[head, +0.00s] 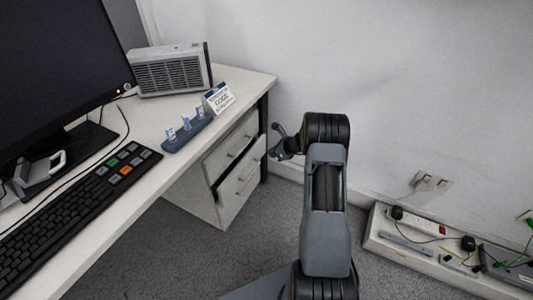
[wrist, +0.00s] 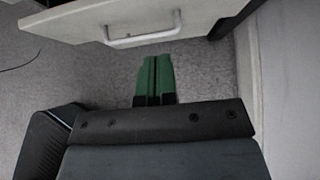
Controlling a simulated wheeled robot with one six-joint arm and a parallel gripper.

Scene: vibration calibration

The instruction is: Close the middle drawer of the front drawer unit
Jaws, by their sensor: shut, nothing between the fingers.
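The white drawer unit (head: 195,192) stands under the desk in the head view. Its upper drawer front (head: 222,158) has a bar handle. Below it, another drawer front (head: 236,197) stands out a little, with a dark gap along its top edge; it appears to be the middle drawer. My gripper (head: 279,138) is to the right of the drawer fronts in the head view, apart from them. In the wrist view, its green fingers (wrist: 155,80) are together and empty. A white drawer front with a light handle (wrist: 140,38) lies just beyond the fingertips; contact is not visible.
The desk (head: 140,198) holds a monitor (head: 55,65), a keyboard (head: 75,210), a grey vented box (head: 172,72) and a small blue holder (head: 187,130). The wall (head: 400,80) is close on the right. A power strip (head: 430,255) lies along it.

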